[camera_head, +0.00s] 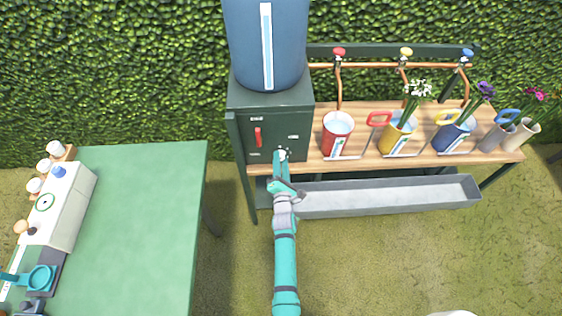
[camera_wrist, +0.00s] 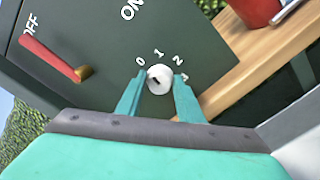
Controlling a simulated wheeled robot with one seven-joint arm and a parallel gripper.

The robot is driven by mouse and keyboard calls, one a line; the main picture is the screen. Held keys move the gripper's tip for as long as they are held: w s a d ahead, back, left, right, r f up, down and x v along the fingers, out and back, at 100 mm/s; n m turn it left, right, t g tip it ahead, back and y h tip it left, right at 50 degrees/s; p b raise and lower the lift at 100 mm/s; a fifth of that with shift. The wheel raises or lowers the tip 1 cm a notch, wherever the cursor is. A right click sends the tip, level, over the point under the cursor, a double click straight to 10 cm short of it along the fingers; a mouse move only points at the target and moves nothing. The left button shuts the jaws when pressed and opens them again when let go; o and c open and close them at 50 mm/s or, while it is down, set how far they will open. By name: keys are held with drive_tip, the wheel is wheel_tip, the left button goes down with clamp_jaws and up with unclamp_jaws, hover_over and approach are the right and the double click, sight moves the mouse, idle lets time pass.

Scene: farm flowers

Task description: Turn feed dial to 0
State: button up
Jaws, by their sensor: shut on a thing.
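The feed dial (camera_wrist: 160,77) is a small white round knob with a short dark mark, on the dark green panel (camera_wrist: 105,75). The numbers 0, 1, 2 and another partly hidden one run in an arc around its upper side. I cannot tell for sure which number the mark points at. My gripper (camera_wrist: 160,82) is shut on the dial, with one teal finger on each side of it. In the head view the dial (camera_head: 282,154) shows at the tip of my gripper (camera_head: 281,160), low on the cabinet front.
A red lever (camera_wrist: 52,58) with OFF and ON labels sits left of the dial. A blue tank (camera_head: 266,45) stands on the cabinet. Right are a wooden shelf (camera_head: 362,150) with a red bucket (camera_head: 337,133) and flower pots, and a grey trough (camera_head: 385,197) below. A green table (camera_head: 140,225) stands left.

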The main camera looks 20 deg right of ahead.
drive_tip(key=shift+w+a+r+n, duration=0.15)
drive_tip(key=shift+w+r+n, duration=0.05)
drive_tip(key=shift+n, duration=0.8)
drive_tip(key=o, duration=0.9)
drive_tip(key=shift+o, duration=0.2)
drive_tip(key=shift+f, duration=0.1)
drive_tip(key=shift+s, duration=0.15)
drive_tip(key=v, duration=1)
drive_tip(key=shift+s, duration=0.3)
